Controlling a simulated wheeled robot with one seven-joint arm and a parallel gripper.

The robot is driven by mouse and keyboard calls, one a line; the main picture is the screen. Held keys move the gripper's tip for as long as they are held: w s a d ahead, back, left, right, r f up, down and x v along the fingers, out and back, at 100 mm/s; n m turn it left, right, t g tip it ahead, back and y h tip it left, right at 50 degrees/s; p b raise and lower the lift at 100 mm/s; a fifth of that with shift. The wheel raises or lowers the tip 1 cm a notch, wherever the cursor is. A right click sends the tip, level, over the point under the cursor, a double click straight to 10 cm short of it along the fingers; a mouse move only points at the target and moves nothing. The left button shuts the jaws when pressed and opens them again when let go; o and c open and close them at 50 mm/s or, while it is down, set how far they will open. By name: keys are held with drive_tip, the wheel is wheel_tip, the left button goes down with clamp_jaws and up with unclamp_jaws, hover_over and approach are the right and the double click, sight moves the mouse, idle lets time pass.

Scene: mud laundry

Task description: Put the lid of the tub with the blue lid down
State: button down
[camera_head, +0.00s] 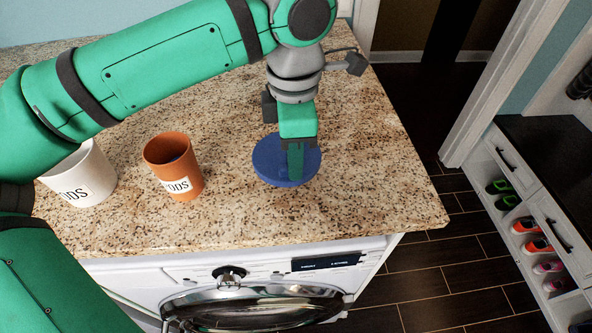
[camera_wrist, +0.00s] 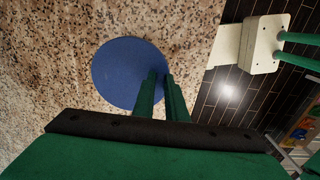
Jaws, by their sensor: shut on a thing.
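The blue lid (camera_head: 268,160) is a flat round disc over the right part of the granite counter. It also shows in the wrist view (camera_wrist: 120,70). My gripper (camera_head: 296,178) points down and is shut on the right side of the lid; its green fingers (camera_wrist: 160,80) are close together there. I cannot tell whether the lid touches the counter or is slightly above it. An orange tub (camera_head: 172,165) with a partly visible label stands upright and open to the left. A white tub (camera_head: 85,180) stands farther left, its top partly hidden by my arm.
The granite counter (camera_head: 235,220) is clear around the lid and to its right. Its right edge drops to a dark tiled floor (camera_head: 420,280). A washer (camera_head: 250,270) with a round door is below the front edge. A shoe shelf (camera_head: 535,210) stands at the right.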

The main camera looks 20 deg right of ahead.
drive_tip(key=shift+f, duration=2)
drive_tip(key=c, duration=1.8)
unclamp_jaws()
drive_tip(key=shift+f, duration=0.15)
wheel_tip(320, 180, up, 11)
drive_tip(key=shift+w+f, duration=0.1)
drive_tip(key=shift+r, duration=0.8)
